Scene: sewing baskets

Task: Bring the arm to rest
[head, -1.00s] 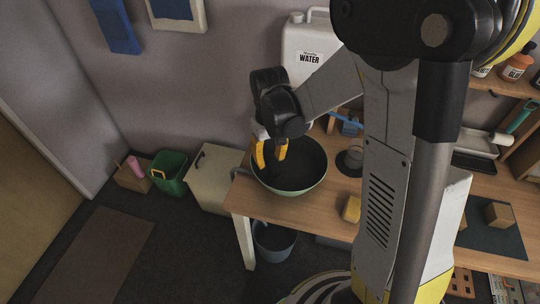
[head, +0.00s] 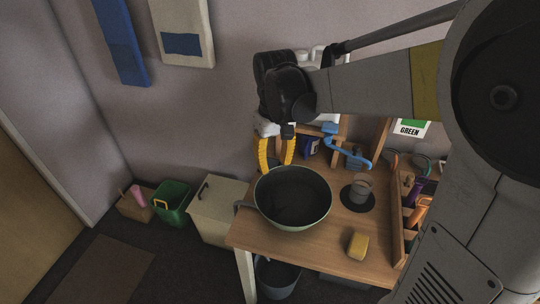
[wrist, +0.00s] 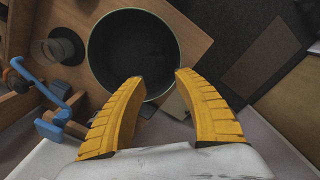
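My gripper (head: 275,152) is raised above the back edge of the wooden table (head: 313,254), just behind a dark bowl-shaped pan with a pale green rim (head: 292,198). Its yellow fingers are apart with nothing between them. In the wrist view the fingertips of my gripper (wrist: 158,77) stand apart over the near rim of the pan (wrist: 133,48). The pan looks empty and dark inside. My arm reaches in from the right in the head view and hides part of the table and wall.
A yellow sponge-like block (head: 358,246), a glass on a dark round mat (head: 358,196) and a blue hooked object (head: 346,148) are on the table. A cream box (head: 217,210) and a green bin (head: 172,203) stand left. The table's front middle is clear.

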